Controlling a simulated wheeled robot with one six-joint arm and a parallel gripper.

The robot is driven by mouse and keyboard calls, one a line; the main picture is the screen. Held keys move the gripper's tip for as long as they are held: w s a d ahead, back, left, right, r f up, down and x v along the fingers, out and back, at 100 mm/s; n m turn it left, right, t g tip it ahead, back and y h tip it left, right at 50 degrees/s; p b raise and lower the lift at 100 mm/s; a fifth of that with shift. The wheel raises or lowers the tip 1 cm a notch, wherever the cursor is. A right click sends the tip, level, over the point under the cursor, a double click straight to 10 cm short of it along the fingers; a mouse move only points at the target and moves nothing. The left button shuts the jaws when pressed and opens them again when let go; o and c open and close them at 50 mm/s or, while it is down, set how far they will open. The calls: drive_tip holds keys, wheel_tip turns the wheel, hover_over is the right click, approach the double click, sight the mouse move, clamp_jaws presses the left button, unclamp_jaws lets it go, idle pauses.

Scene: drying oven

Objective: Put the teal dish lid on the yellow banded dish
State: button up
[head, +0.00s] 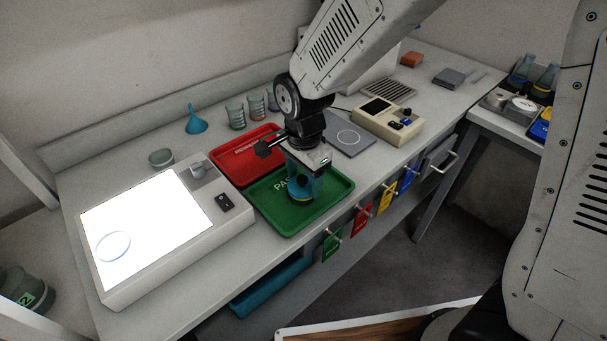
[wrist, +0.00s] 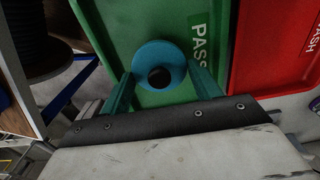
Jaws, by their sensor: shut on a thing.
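My gripper (head: 303,178) points down over the green tray (head: 335,190) marked PASS. In the wrist view its two teal fingers (wrist: 165,88) stand on either side of a round teal piece (wrist: 143,60) with a dark round centre, which looks like the teal dish lid. The fingers are shut on it. In the head view a small teal and dark shape with a trace of yellow shows at the fingertips. I cannot tell whether this includes the yellow banded dish, or whether the held piece touches anything below. No yellow banded dish shows clearly elsewhere.
A red tray (head: 228,161) lies behind the green one. A lit panel (head: 150,225) with a clear ring-shaped dish stands at left. A teal funnel (head: 196,122), several beakers and a beige instrument (head: 388,122) stand farther back. Coloured tags hang along the bench's front edge.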

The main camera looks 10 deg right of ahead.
drive_tip(key=o, duration=1)
drive_tip(key=shift+o, duration=0.2)
wheel_tip(320, 180, up, 8)
drive_tip(key=shift+f, duration=0.1)
